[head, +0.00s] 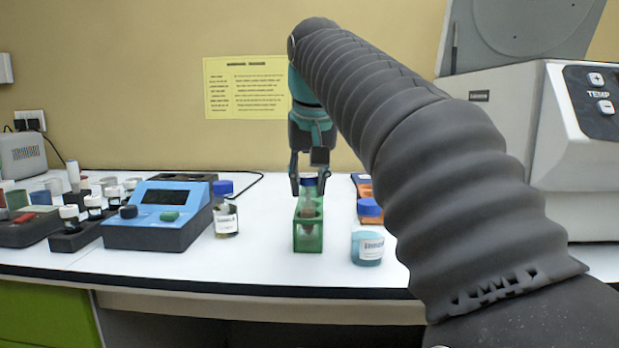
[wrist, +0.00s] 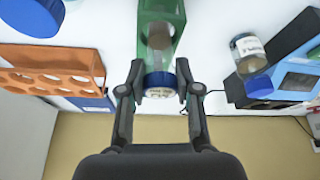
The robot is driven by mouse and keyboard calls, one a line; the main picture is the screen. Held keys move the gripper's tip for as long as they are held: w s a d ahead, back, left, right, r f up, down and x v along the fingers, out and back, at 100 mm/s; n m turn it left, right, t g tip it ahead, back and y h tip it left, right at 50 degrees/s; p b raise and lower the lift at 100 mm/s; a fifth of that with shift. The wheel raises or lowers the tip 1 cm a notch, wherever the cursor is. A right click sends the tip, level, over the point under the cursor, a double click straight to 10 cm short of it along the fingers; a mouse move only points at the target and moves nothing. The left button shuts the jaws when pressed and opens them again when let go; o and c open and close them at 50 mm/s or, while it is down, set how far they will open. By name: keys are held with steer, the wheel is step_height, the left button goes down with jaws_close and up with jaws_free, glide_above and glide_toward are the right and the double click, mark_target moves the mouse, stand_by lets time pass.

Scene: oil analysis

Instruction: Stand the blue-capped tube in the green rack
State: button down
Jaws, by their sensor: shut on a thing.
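The blue-capped tube (head: 309,206) has a clear body with brownish content and stands about upright. My gripper (head: 309,186) is above the green rack (head: 308,243) and shut on the tube near its blue cap. In the wrist view the gripper's fingers (wrist: 160,92) are on either side of the cap, and the tube (wrist: 159,42) runs away toward the green rack (wrist: 178,14). The tube's lower part overlaps the rack's frame and looks to be inside it. I cannot tell whether its bottom rests on the rack's base.
A blue-capped jar (head: 367,246) stands right of the rack, with an orange rack (wrist: 60,68) behind it. A blue-capped sample jar (head: 226,218) and a blue instrument (head: 157,214) stand to the left. The white table's front strip is clear.

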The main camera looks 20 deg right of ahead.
steer(key=shift+f, duration=0.2)
steer(key=c, duration=0.7)
jaws_free()
